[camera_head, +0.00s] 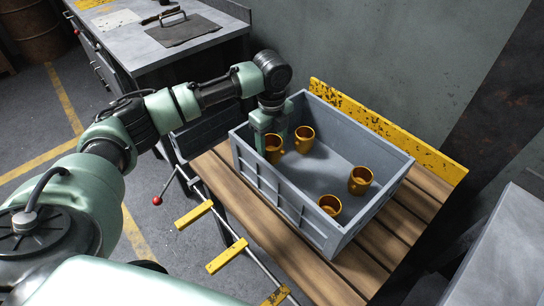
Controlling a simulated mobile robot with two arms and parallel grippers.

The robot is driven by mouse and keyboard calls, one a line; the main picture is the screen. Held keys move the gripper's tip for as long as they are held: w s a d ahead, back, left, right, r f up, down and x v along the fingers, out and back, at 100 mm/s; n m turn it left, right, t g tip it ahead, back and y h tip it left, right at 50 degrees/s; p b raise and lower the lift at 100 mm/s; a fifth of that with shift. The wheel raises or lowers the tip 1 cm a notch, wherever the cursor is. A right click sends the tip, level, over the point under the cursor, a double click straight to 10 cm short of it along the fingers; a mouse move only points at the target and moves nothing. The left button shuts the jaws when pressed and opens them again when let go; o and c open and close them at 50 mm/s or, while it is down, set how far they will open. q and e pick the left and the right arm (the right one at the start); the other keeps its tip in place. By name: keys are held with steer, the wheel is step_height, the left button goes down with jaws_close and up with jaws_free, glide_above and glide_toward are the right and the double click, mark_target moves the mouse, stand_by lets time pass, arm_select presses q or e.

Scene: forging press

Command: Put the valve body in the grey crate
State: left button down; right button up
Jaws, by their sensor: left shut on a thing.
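The grey crate (285,207) stands open on a wooden slatted surface. I cannot tell whether this part touches the crate floor. Three similar brass parts stand in the crate: one just right of the gripper (305,139), one at the right (360,180) and one at the near side (330,205). My right gripper is not in view.
The wooden surface (390,240) has a yellow, worn guard board (390,130) along its back. A grey workbench (165,40) with tools stands at the upper left. The crate's middle floor is free.

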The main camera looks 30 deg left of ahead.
mark_target(271, 157)
arm_select(q)
steer(key=shift+f, duration=2.8)
steer(key=shift+c, duration=2.4)
jaws_free()
steer(key=shift+f, duration=0.15)
step_height(271, 157, up, 12)
